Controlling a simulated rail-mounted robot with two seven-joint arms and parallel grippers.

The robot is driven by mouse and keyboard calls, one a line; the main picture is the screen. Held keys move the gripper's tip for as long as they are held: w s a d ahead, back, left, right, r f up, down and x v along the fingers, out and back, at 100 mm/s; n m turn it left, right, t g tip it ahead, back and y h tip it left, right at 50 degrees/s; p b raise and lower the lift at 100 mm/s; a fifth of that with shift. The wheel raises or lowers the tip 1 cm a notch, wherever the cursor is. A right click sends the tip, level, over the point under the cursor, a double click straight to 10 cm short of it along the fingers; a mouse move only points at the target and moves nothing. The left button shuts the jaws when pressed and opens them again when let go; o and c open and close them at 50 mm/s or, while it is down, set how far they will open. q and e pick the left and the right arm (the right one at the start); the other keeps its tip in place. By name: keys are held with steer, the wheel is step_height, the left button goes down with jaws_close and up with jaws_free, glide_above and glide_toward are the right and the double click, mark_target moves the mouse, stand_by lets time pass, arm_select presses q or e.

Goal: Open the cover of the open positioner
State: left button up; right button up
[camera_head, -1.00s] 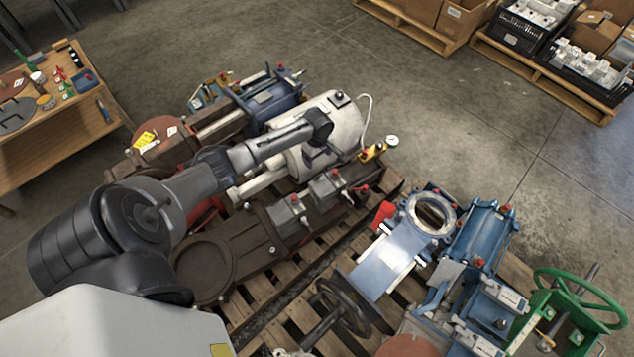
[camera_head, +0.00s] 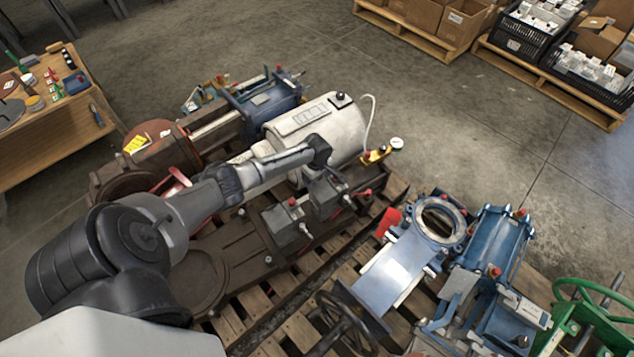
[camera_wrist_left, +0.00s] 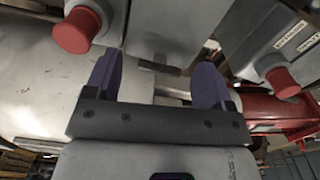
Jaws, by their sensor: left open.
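Two grey box-shaped positioners stand on the brown valve body in the head view: a nearer one (camera_head: 287,224) and a farther one (camera_head: 328,197), each with a red cap. I cannot tell which is the open one. My left arm reaches over from the left, and its gripper (camera_head: 318,172) is just above the farther box, partly hidden by the wrist. In the left wrist view the open gripper (camera_wrist_left: 157,82) has its two purple fingers apart, close under a grey housing (camera_wrist_left: 168,28). Nothing is visibly held. Another red-capped box with a label (camera_wrist_left: 284,50) is at the right.
A white cylinder (camera_head: 318,128) lies close behind the gripper, with a gauge (camera_head: 396,143) at its right. The blue gate valve (camera_head: 390,270) and green handwheel (camera_head: 590,300) stand to the right. Bare floor lies beyond the pallet.

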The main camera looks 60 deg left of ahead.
arm_select(q)
steer(key=shift+f, duration=0.4)
steer(key=shift+c, duration=0.3)
